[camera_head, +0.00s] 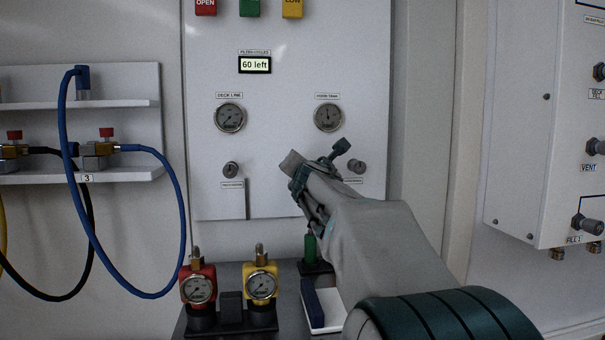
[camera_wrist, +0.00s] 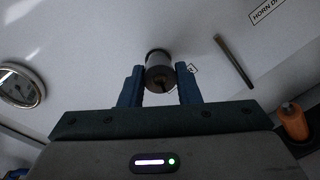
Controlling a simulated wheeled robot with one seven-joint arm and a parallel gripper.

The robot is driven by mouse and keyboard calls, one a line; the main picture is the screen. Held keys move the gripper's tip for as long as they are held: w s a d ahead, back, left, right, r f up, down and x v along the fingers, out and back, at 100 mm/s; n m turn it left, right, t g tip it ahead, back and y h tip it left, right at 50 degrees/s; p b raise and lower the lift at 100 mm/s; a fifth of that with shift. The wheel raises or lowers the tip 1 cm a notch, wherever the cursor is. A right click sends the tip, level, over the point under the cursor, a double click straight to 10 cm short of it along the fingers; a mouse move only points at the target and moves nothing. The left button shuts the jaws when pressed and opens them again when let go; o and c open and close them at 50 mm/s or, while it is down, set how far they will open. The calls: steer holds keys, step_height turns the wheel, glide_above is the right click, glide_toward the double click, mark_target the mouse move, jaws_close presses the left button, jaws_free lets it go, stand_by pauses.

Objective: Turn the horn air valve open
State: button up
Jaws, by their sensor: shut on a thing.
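A dark grey cylindrical valve knob (camera_wrist: 160,76) sits on the white panel in the wrist view. The two blue fingers of my gripper (camera_wrist: 159,68) are shut on it from either side. I take it to be the horn air valve. In the head view, my gripper (camera_head: 325,178) is at the lower right of the panel (camera_head: 280,75), below the horn tank gauge (camera_head: 328,118). There, its own body hides the gripped knob. Another grey knob (camera_head: 357,166) shows just right of the gripper. How far the valve is turned cannot be told.
A deck line gauge (camera_head: 230,118) and another knob (camera_head: 231,170) are on the panel's left. Red (camera_head: 198,288) and yellow (camera_head: 260,285) gauge units stand below. A shelf with hoses (camera_head: 85,175) is left; a white cabinet (camera_head: 535,130) is right.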

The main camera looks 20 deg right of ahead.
steer(key=shift+r+n, duration=0.15)
steer(key=shift+n, duration=0.45)
steer(key=o, duration=1)
steer(key=shift+c, duration=0.2)
